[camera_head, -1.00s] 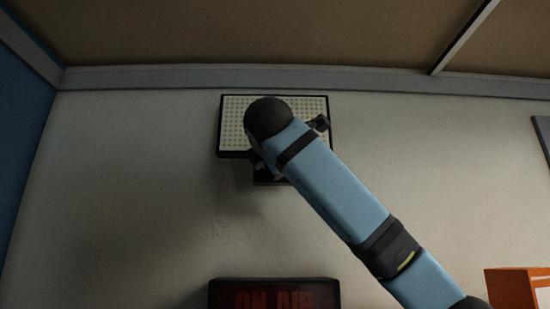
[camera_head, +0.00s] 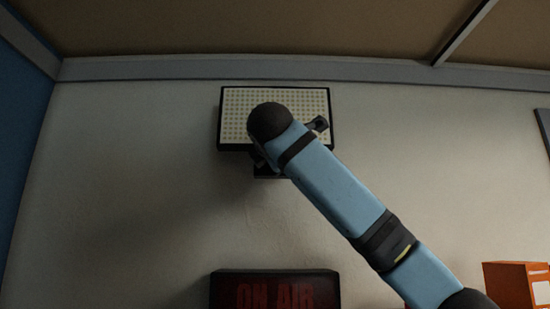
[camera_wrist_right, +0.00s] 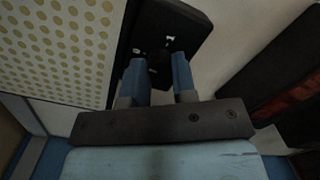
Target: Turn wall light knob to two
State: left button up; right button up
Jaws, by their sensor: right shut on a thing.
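The wall light (camera_head: 235,105) is a black-framed panel with a dotted cream face, high on the wall in the head view; it also shows at the left of the right wrist view (camera_wrist_right: 60,45). A black control plate (camera_wrist_right: 182,22) with small white marks sits beside the panel. My right gripper (camera_wrist_right: 160,68) has its two blue fingers on either side of a dark knob (camera_wrist_right: 158,62) on that plate, shut on it. Which mark the knob points to cannot be read. In the head view my right arm hides the gripper and knob. My left gripper is not in view.
A dark ON AIR sign (camera_head: 275,291) is on the wall below the light. An orange box (camera_head: 512,284) stands at the lower right. A blue wall (camera_head: 22,130) is at the left. The wall around the light is mostly bare.

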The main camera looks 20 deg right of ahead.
jog(key=shift+f+m, duration=0.1)
jog(key=shift+m, duration=0.2)
jog(key=shift+d+m+t+y+b, duration=0.1)
jog(key=shift+m+y+b, duration=0.4)
jog(key=shift+m, duration=5.1)
jog(key=shift+a+m+t+y+b, duration=0.1)
jog(key=shift+m+y+b, duration=0.4)
jog(key=shift+m, duration=5.1)
jog(key=shift+d+m+t+y+b, duration=0.15)
jog(key=shift+m+b, duration=0.65)
jog(key=shift+m, duration=4.8)
